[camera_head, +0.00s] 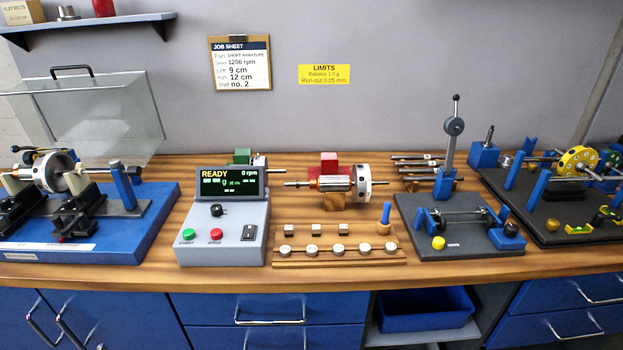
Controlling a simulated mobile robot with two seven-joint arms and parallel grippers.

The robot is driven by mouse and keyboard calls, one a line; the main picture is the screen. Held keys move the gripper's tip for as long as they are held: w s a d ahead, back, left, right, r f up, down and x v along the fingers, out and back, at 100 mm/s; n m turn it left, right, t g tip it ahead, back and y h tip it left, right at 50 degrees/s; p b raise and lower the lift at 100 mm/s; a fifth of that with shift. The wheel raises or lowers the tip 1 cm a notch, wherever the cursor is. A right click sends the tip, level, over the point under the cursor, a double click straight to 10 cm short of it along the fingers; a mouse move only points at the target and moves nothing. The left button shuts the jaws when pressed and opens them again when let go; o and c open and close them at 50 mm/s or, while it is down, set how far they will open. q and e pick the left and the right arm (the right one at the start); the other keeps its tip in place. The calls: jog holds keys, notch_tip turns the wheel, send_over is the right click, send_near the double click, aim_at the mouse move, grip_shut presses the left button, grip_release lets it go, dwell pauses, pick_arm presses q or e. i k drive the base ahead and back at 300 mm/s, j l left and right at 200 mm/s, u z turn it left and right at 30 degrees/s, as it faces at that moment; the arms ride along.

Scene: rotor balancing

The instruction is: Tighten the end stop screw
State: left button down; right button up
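The balancing machine at the left has a blue base (150,225). A rotor with a pale metal drum (52,172) lies across its two black supports (82,212). A blue upright post (124,187) stands at the right end of the rotor's shaft and looks like the end stop. Its screw is too small to make out, so I cannot tell whether it is tight. Neither of my grippers is in view.
A clear guard (110,110) stands raised behind the machine. The control box (222,230) reads READY, 0 rpm. A wooden weight rack (340,258), a second rotor (340,184), a grey lever fixture (460,238) and a dark wheel stand (560,225) fill the bench rightwards.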

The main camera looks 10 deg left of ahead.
aim_at(116, 164)
jog(key=u, duration=1)
